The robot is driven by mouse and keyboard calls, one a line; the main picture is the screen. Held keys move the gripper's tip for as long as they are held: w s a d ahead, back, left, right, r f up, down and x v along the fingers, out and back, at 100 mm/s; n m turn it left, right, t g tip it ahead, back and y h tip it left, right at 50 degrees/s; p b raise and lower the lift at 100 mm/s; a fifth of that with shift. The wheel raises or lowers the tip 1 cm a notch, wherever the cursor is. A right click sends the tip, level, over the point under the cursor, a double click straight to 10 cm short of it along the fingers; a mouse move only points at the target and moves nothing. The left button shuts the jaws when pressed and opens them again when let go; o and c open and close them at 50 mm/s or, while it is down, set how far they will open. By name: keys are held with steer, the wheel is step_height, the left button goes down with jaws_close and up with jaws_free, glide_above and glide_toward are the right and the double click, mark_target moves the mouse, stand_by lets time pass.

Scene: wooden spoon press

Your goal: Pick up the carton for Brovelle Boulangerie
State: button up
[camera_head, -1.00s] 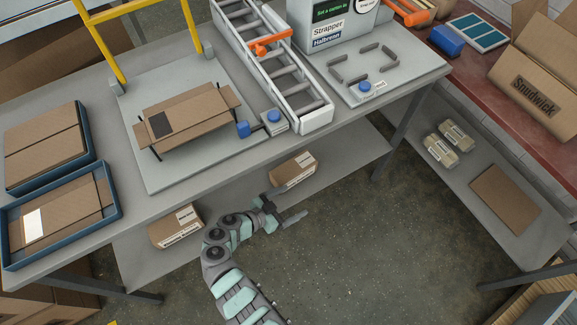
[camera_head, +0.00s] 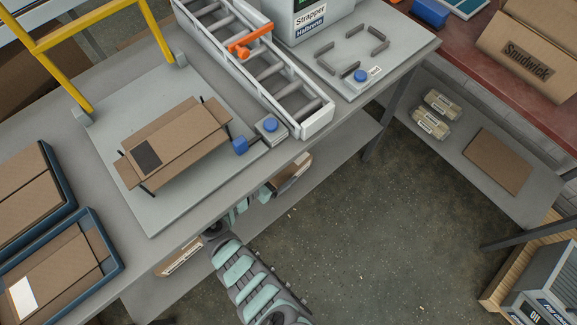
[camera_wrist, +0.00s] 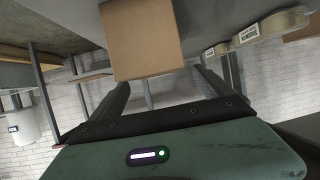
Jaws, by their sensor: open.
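Two small brown cartons rest on the lower shelf under the grey bench. The right carton (camera_head: 293,175) is partly covered by the bench edge and my arm; the left carton (camera_head: 181,257) shows only its front part. I cannot read a Brovelle Boulangerie name on either. My gripper (camera_head: 270,188) reaches under the bench edge beside the right carton, its fingers mostly hidden. In the wrist view my gripper (camera_wrist: 163,82) is open, with a plain brown carton face (camera_wrist: 142,38) ahead of it, roughly between the fingers. I cannot tell whether they touch.
The bench top (camera_head: 75,150) is close above my gripper. A flattened carton (camera_head: 175,145) lies on its plate, beside blue trays (camera_head: 118,262) and a roller conveyor (camera_head: 265,70). A side shelf (camera_head: 450,160) holds wrapped packs (camera_head: 430,123). Open floor (camera_head: 380,230) lies to the right.

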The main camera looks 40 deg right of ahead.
mark_target(289, 166)
steer(key=shift+s+d+f, duration=0.15)
steer(key=shift+d+f, duration=0.1)
steer(key=shift+d, duration=0.05)
steer(key=b+x, duration=0.1)
steer(key=x, duration=0.2)
steer(key=shift+d+f, duration=0.15)
steer(key=shift+d, duration=0.5)
steer(key=shift+a, duration=0.1)
steer(key=shift+c, duration=0.4)
steer(key=c, duration=1.7)
